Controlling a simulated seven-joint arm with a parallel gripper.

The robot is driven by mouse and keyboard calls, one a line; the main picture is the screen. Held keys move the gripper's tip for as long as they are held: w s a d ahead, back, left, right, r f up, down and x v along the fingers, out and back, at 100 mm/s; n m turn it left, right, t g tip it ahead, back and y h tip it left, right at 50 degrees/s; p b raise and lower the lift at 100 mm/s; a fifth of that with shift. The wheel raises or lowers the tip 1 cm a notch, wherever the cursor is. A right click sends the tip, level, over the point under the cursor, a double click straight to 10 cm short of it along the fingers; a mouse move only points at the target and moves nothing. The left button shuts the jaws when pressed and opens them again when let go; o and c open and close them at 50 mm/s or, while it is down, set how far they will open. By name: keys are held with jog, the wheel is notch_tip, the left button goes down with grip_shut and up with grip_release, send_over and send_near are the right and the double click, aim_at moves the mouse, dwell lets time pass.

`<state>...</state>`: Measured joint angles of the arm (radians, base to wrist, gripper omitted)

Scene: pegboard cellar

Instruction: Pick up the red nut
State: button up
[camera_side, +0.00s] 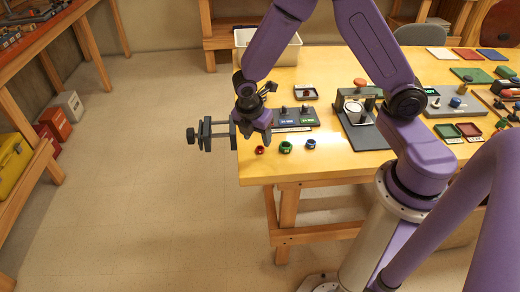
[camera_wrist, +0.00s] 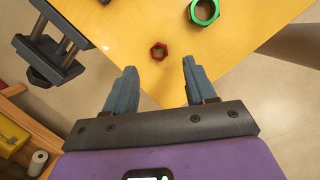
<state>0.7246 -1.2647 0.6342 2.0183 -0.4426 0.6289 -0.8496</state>
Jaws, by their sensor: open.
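The red nut (camera_wrist: 158,51) lies flat on the yellow wooden table (camera_wrist: 135,25), near the table's corner. It also shows in the side view (camera_side: 260,150) as a small red ring close to the front left edge. My gripper (camera_wrist: 156,78) is open and empty. In the wrist view the nut lies beyond the fingertips, roughly between their lines. In the side view my gripper (camera_side: 256,138) hangs above the table near the nut, and its fingertips are hard to make out there.
A larger green nut (camera_side: 286,147) and a blue nut (camera_side: 311,144) lie to the right of the red nut. A dark vise (camera_side: 208,134) juts from the table's left edge. Behind the nuts stands a dark device with small labels (camera_side: 293,118). A gauge stand (camera_side: 357,118) is further right.

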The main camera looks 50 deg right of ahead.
aim_at(259, 153)
jog(key=shift+x, duration=2.55)
grip_shut()
